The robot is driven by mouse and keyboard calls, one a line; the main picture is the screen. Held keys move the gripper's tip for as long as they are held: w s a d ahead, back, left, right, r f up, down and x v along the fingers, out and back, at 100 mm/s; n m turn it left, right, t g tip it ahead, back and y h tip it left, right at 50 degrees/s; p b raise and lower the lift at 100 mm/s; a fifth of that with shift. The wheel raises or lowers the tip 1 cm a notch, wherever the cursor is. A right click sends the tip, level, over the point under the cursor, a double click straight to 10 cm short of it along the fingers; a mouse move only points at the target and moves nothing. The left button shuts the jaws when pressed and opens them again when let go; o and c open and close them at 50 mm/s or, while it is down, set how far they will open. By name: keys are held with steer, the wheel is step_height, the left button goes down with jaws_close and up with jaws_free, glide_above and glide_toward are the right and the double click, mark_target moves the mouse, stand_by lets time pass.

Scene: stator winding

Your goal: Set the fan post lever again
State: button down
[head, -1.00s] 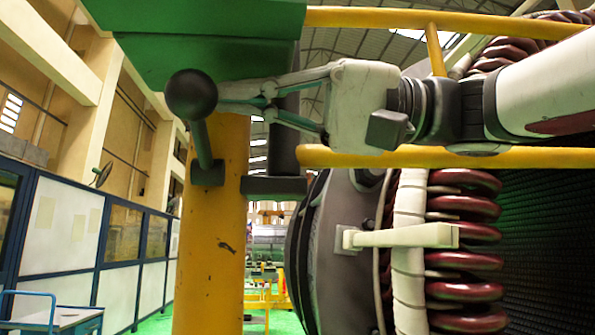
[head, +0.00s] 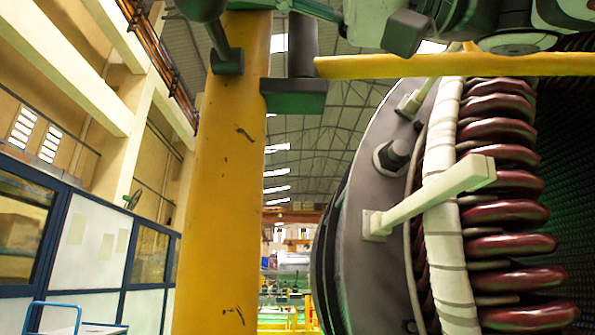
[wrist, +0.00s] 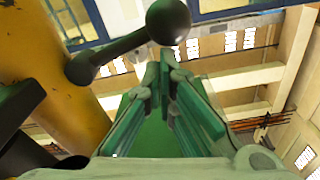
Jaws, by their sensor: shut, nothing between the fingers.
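The fan post lever is a dark rod with a round black knob (head: 200,8) at the very top of the head view, partly cut off. Its pivot block sits on the yellow post (head: 222,190). In the wrist view the lever (wrist: 112,45) runs from the post at left up to its knob (wrist: 168,20). My gripper (wrist: 166,62) has its narrow fingers shut with nothing between them, tips just below the knob in that picture. Whether they touch it I cannot tell.
A yellow rail (head: 450,65) crosses just below my arm. A dark block (head: 293,97) juts from the post. The stator with dark red coils (head: 505,215) and a pale bar (head: 430,198) fills the right. A blue cart (head: 75,325) stands at lower left.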

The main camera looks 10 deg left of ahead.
steer(key=shift+f+n+b, duration=0.9)
steer(key=shift+n+b, duration=0.4)
steer(key=shift+b, duration=0.5)
steer(key=shift+d, duration=0.15)
